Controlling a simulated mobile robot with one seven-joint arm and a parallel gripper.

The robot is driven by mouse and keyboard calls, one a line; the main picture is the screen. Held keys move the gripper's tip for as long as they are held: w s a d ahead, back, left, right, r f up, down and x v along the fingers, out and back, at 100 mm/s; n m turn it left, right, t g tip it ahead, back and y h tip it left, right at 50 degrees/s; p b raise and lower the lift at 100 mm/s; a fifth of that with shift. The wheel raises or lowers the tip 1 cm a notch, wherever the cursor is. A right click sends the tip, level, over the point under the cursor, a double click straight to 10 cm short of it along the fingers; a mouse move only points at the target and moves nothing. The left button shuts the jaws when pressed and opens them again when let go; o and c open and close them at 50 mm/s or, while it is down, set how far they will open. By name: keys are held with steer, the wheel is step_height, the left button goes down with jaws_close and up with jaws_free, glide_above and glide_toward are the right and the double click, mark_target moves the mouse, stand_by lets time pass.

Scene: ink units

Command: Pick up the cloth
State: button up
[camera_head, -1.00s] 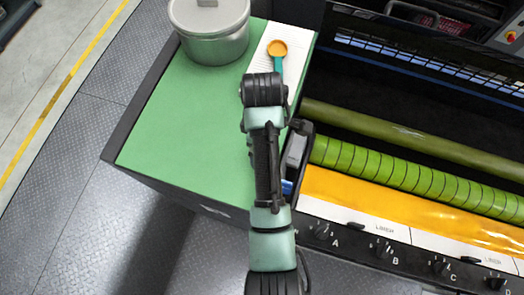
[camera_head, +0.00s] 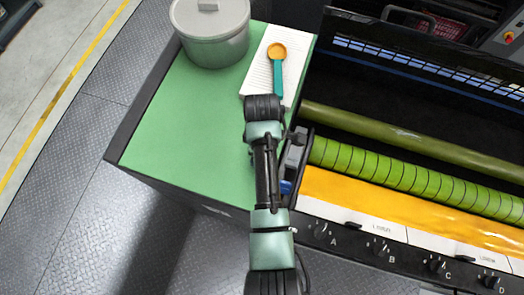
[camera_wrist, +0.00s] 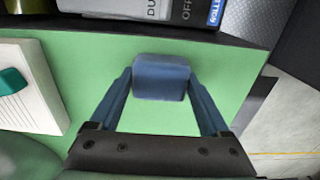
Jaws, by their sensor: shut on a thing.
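The cloth (camera_wrist: 161,78) is a small, dark blue, folded-looking block in the wrist view. My gripper (camera_wrist: 161,85) is shut on it, with one blue finger touching each side. The green surface (camera_wrist: 160,120) shows beneath and around the cloth, its dark edge just beyond. I cannot tell whether the cloth is touching the surface or held above it.
A grey lidded pot (camera_head: 213,40) stands at the back left. A spatula (camera_head: 277,68) with an orange head and teal handle lies on a white pad (camera_head: 262,75). Right of my arm are a grey device (camera_head: 294,155) and the ink unit's rollers (camera_head: 400,175). The surface's left part is clear.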

steer(key=shift+c, duration=1.3)
step_height(320, 180, up, 10)
steer(key=shift+r+b, duration=0.1)
steer(key=shift+b, duration=0.4)
